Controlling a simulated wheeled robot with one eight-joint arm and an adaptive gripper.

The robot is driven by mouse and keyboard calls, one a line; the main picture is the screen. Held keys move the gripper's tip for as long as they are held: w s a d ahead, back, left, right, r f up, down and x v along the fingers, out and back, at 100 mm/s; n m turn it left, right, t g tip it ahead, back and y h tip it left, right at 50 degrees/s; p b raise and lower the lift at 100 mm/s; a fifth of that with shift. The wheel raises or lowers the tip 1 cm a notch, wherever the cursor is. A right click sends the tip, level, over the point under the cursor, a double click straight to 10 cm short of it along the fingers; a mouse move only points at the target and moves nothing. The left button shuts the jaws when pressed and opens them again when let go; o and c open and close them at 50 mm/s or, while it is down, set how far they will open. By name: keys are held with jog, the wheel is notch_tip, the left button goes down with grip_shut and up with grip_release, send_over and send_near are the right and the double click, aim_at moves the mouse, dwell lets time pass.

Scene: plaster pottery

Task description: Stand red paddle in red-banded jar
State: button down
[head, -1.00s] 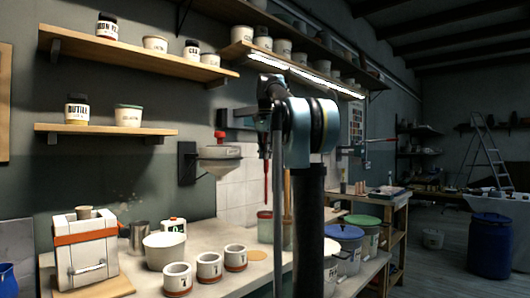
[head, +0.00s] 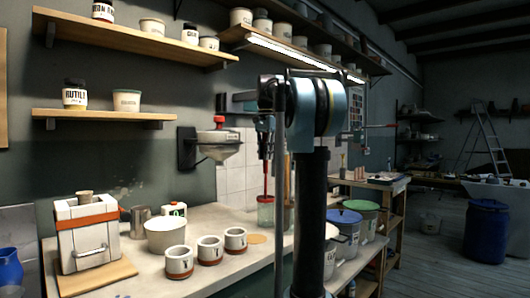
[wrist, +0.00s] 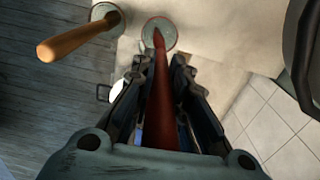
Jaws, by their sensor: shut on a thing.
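The red paddle (head: 266,180) hangs nearly upright from my gripper (head: 266,150), which is shut on it. Its lower end meets the mouth of the red-banded jar (head: 265,213), a greenish, glassy jar on the bench. How deep the end reaches inside is hard to tell. In the wrist view the paddle (wrist: 161,95) runs between my gripper's fingers (wrist: 160,68), and its far tip overlaps the round jar mouth (wrist: 169,27). The jar is partly behind the paddle there.
A second jar (wrist: 101,13) with a wooden-handled tool (wrist: 75,36) stands close beside. Three small pots (head: 209,249), a white bowl (head: 166,236) and a small kiln (head: 88,237) are on the bench (head: 215,277). A wall-mounted funnel (head: 218,144) hangs left of my gripper.

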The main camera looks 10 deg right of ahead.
jog(key=shift+f, duration=1.85)
jog(key=c, duration=1.5)
grip_release()
notch_tip(320, 180, up, 12)
jog(key=shift+f, duration=0.1)
